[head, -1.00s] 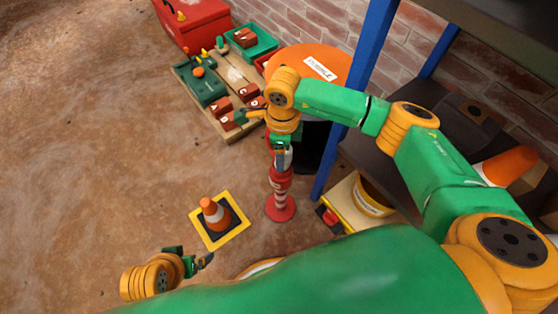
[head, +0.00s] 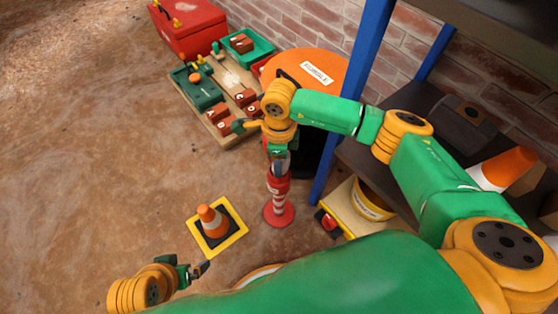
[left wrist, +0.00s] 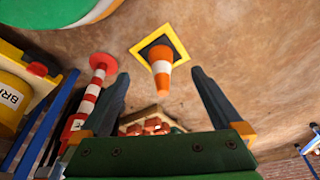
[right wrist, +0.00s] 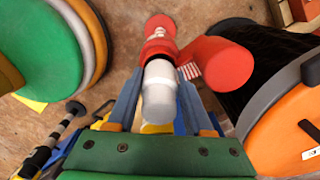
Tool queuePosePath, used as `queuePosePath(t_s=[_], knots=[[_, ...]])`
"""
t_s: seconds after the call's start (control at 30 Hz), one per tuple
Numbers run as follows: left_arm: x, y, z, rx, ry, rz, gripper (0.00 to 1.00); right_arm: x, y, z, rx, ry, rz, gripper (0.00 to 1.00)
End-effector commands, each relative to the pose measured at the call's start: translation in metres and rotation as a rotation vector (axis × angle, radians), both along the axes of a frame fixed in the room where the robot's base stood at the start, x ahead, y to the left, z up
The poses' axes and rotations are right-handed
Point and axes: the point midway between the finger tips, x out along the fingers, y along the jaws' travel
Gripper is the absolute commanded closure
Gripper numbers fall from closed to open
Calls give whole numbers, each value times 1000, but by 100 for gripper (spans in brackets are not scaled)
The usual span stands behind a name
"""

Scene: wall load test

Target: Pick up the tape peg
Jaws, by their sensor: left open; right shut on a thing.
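A pale grey-white peg (right wrist: 158,95), which I take as the tape peg, stands between the fingers of my right gripper (right wrist: 160,105). The gripper is shut on it. Beyond the peg in the right wrist view is a red-and-white post (right wrist: 160,42). A red drum (right wrist: 220,63) with a striped strip sits beside it. In the head view my right gripper (head: 280,158) is at the top of the upright striped post (head: 279,196). Whether the peg's lower end is inside the post's top is unclear. My left gripper (head: 192,270) is open and empty; it also shows in the left wrist view (left wrist: 160,88).
A traffic cone (head: 211,221) stands on a yellow-edged black mat (head: 231,236) near my left gripper. An orange-topped barrel (head: 322,68) and a blue shelf post (head: 348,100) stand close to my right arm. A tool board (head: 222,128) lies behind. Floor at left is clear.

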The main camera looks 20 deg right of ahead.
Motion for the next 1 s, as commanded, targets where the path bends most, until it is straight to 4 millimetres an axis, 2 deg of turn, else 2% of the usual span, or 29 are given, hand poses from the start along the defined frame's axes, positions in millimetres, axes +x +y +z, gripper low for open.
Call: queuePosePath(t_s=[0.17, 0.27, 0.4, 0.5, 0.7, 1.0], knots=[[3, 0, -21, 6, 23, 2, 0, 1, 1, 33, 1, -4, 1, 100], [3, 1, -39, 9, 36, 1, 0, -9, 17, 55, 2, -5, 7, 100], [-5, 3, -73, 16, 60, -1, 0, -29, 49, 98, 2, -5, 10, 100], [-11, 4, -89, 19, 68, -2, 0, -48, 78, 107, 2, -3, 10, 100], [-20, 6, -105, 22, 77, -4, 0, -69, 111, 122, 1, -2, 4, 100], [-22, 7, -109, 23, 78, -5, 0, -74, 119, 125, 0, -2, 0, 100]])
